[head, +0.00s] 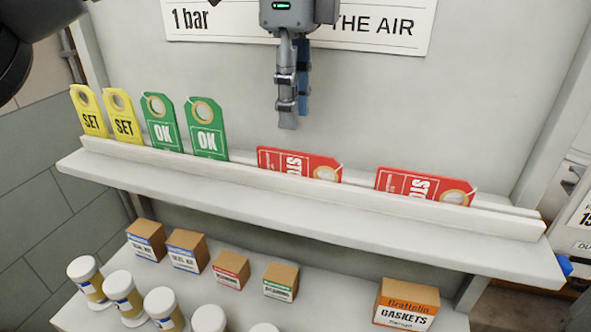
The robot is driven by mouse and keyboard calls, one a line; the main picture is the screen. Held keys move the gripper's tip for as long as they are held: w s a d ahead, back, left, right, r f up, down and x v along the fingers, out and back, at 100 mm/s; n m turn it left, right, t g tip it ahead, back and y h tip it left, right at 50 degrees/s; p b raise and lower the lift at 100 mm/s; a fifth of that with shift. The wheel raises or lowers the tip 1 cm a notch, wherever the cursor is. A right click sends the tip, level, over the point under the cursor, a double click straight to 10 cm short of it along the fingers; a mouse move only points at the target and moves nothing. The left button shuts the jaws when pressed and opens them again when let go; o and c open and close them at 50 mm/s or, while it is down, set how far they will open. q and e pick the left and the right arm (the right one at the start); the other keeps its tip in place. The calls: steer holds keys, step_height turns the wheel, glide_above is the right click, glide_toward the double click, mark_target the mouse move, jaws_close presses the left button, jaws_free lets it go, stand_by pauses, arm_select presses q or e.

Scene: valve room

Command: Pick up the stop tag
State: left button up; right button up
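Two red stop tags stand on their sides behind the front lip of the shelf. One stop tag (297,163) is near the middle, and the other stop tag (422,186) is further right. Each has its ringed hole toward the right, and the lip hides the lower part. My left gripper (295,121) points straight down at the upper middle, above the shelf and apart from the tags. The nearer stop tag is below it. Its fingers overlap in this view, so their gap is unclear. Nothing shows held between them. My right gripper is not in view.
Two yellow SET tags (107,113) and two green OK tags (185,128) stand upright left of the red ones. The shelf lip (330,190) runs along the front. Small boxes (187,250) and several jars (118,290) stand below. A sign (215,22) is on the wall behind.

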mark_target(295, 152)
arm_select(q)
steer(key=shift+w+f, duration=0.2)
steer(key=shift+f, duration=1)
step_height(295, 152, down, 2)
steer(key=shift+s+p, duration=0.1)
steer(key=shift+p, duration=0.25)
step_height(295, 152, down, 3)
steer(key=shift+f+p, duration=0.15)
steer(key=shift+p, duration=0.2)
steer(key=shift+f, duration=0.2)
jaws_close()
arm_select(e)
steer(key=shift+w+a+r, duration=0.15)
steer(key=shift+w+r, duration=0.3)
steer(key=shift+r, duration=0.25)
